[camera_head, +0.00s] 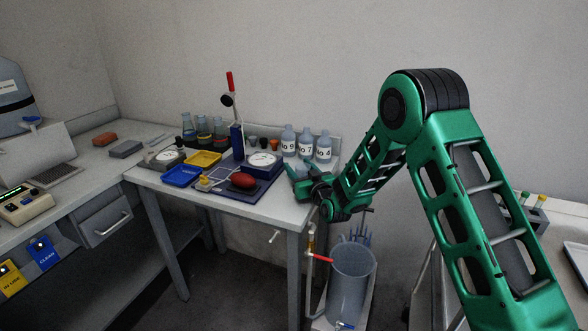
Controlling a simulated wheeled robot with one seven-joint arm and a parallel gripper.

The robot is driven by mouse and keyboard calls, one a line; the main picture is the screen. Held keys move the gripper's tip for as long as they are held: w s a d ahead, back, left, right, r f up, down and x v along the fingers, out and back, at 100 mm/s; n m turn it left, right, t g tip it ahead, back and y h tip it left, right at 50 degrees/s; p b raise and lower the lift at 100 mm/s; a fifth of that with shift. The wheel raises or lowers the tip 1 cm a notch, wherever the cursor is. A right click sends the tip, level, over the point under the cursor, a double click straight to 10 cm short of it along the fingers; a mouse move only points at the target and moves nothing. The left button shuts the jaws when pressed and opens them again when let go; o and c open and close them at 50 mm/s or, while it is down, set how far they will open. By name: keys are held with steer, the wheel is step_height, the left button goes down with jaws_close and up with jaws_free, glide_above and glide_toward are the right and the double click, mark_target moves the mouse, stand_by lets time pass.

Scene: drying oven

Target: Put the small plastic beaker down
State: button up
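My gripper (297,180) is at the right end of the small white table (283,211), near the bottles and beside a blue-based dial instrument (262,160). I cannot make out the small plastic beaker for certain. It may be hidden by the gripper or too small to see.
Labelled bottles (305,144), flasks (203,129), a yellow tray (203,159), a blue tray (182,176) and a dark red object (243,181) crowd the table. A large translucent container (352,280) stands below its right end. The table's front right corner looks clear.

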mark_target(304, 175)
steer(key=shift+r, duration=0.1)
steer(key=v, duration=1)
steer(key=shift+s, duration=0.3)
steer(key=shift+s+d, duration=0.15)
steer(key=shift+s, duration=0.45)
